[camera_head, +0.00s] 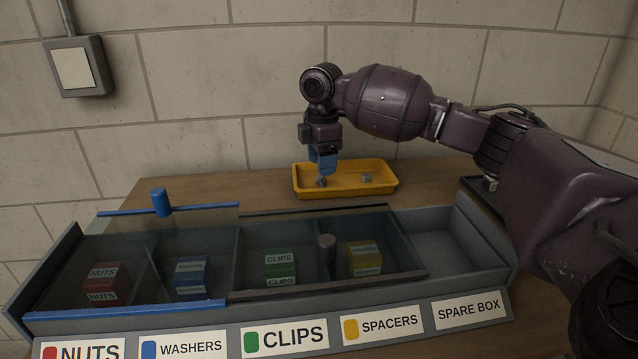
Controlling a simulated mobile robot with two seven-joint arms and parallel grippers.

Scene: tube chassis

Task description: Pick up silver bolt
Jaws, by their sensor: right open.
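A yellow tray (345,192) stands on the wooden table near the wall. Two small grey metallic pieces lie in it: one (321,182) at the left and one (366,177) nearer the right. They are too small to tell for sure which is the silver bolt. My right gripper (322,166) has blue fingers pointing down over the left part of the tray. It is open, with its fingertips just above or beside the left piece; I cannot tell if they touch it. My left gripper is out of view.
A grey sorting box (250,301) with labelled compartments spans the front, holding red, blue, green and yellow blocks. Clear sliding lids with a blue knob (160,201) and a grey knob (327,252) cover most of it. The spare compartment (445,256) is uncovered and empty.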

